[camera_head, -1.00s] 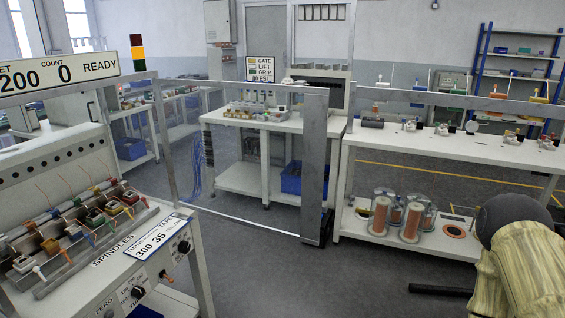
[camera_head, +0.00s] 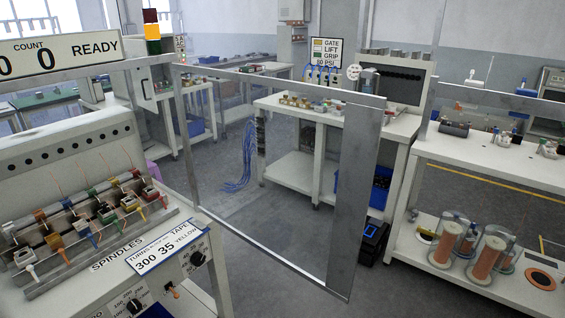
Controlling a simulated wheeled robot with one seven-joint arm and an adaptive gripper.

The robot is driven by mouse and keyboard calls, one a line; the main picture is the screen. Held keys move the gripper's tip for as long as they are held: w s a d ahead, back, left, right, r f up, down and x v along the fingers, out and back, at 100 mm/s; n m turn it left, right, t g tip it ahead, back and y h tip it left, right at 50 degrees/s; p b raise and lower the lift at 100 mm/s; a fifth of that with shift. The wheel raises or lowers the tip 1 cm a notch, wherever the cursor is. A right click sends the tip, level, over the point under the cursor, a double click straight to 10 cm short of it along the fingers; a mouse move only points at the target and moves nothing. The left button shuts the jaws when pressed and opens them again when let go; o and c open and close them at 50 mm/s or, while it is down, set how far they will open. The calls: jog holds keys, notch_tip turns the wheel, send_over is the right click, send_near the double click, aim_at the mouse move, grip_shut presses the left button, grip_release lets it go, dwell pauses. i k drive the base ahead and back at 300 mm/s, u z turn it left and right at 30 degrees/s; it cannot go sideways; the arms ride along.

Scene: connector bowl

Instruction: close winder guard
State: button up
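The winder (camera_head: 75,150) stands at the left, with a row of spindles (camera_head: 85,220) carrying coloured parts and thin wires. Its sign reads "COUNT 0 READY". The winder guard (camera_head: 358,200) is a clear panel in a grey metal frame. It stands out from the winder's right side into the aisle, away from the spindles, so it is open. Its wide upright is at the free right end, and its top rail runs back to the winder's post. The spindles are uncovered. My gripper is not in view, and nothing visible touches the guard.
A white bench (camera_head: 285,120) with small parts stands behind the guard, with blue cables (camera_head: 240,160) at its left. A black box (camera_head: 372,243) is on the floor. The right bench (camera_head: 490,160) has wire spools (camera_head: 488,262) on its lower shelf. Grey floor is clear before the guard.

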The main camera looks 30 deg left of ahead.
aim_at(365, 112)
jog(key=i, duration=2.5)
jog(key=u, duration=3.4)
jog(key=k, duration=1)
jog(key=z, duration=0.4)
